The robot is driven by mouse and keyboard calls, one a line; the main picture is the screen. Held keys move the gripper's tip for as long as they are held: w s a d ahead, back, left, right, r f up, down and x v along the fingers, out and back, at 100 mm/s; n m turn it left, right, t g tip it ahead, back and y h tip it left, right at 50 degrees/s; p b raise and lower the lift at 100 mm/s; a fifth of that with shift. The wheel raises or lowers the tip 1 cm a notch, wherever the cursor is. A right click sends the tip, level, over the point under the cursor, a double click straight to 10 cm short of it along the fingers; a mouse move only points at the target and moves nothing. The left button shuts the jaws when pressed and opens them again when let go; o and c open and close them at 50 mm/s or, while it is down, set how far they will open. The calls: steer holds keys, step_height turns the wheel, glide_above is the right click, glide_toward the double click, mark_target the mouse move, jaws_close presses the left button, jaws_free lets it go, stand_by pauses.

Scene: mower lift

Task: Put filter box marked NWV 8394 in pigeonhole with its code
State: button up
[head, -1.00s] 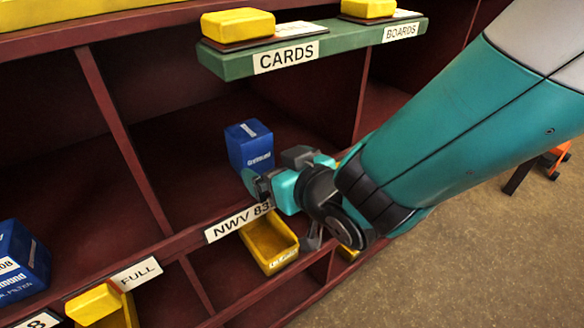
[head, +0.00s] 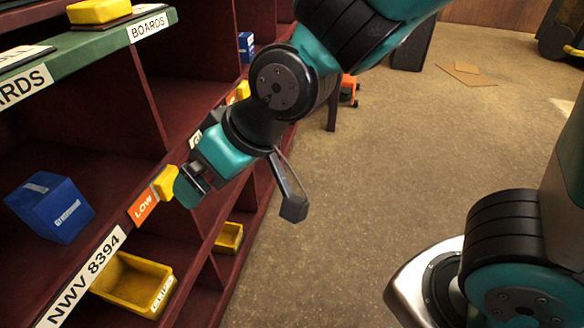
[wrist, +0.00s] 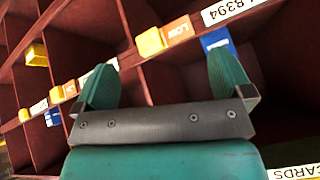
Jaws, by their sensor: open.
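A blue filter box (head: 52,208) with white lettering sits in the pigeonhole above the white label NWV 8394 (head: 85,277). It stands back from the shelf's front edge. The code on the box cannot be read. In the wrist view, part of a blue box (wrist: 216,40) shows beside the label ending 8394 (wrist: 236,8). My gripper (head: 190,186) is to the right of the box, by the orange LOW tag (head: 144,206), clear of the box. In the wrist view its two teal fingers (wrist: 161,62) are apart with nothing between them.
A yellow block (head: 166,182) sits beside the LOW tag, close to my gripper. Yellow bins (head: 133,284) stand in the lower row. A green shelf (head: 85,55) with labels juts out above. The floor to the right is mostly open.

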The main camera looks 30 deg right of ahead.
steer(key=s+d+r+n+g+h, duration=0.1)
steer(key=s+d+r+g, duration=0.2)
steer(key=s+d, duration=0.5)
steer(key=s+g, duration=0.1)
steer(key=s, duration=0.1)
steer(key=shift+s+d+r+g+h, duration=0.25)
steer(key=shift+s+d+g+h, duration=0.05)
stand_by(1.4)
